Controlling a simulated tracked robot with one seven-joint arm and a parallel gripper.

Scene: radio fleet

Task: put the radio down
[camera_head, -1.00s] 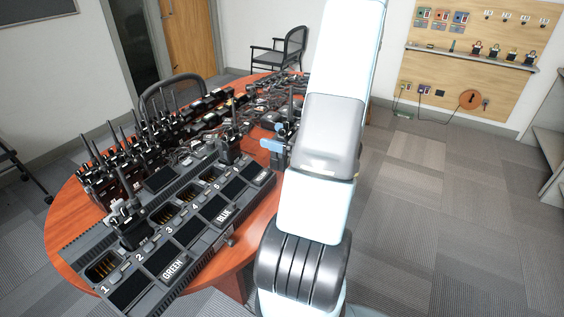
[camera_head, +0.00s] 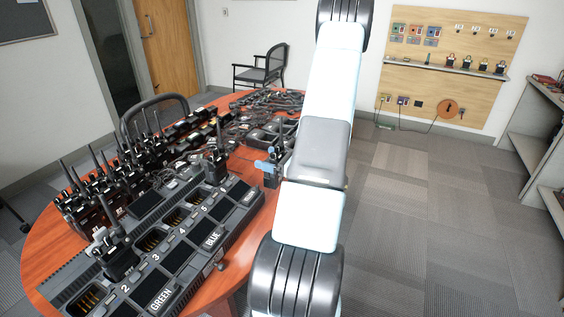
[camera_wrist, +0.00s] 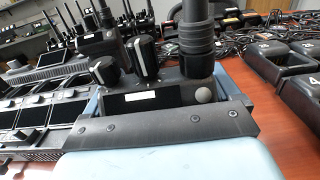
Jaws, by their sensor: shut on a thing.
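In the wrist view, a black radio (camera_wrist: 150,98) with a thick antenna, two knobs and a small white label is between the blue fingers of my gripper (camera_wrist: 168,104). My gripper is shut on it. The antenna points up and its top is cut off by the frame. In the head view, my blue gripper (camera_head: 268,168) shows at the right side of the table, beside the charger dock; my arm hides most of the radio. The long dark dock (camera_head: 232,236) has numbered bays and GREEN and BLUE labels. A radio (camera_head: 118,258) stands near number 2, and another (camera_head: 216,168) near the far end.
A row of upright radios (camera_head: 90,200) stands along the left of the round wooden table (camera_head: 45,250). Cables and dark numbered units (camera_wrist: 285,62) lie to the right in the wrist view. A chair (camera_head: 155,115) is behind the table. The carpet to the right is clear.

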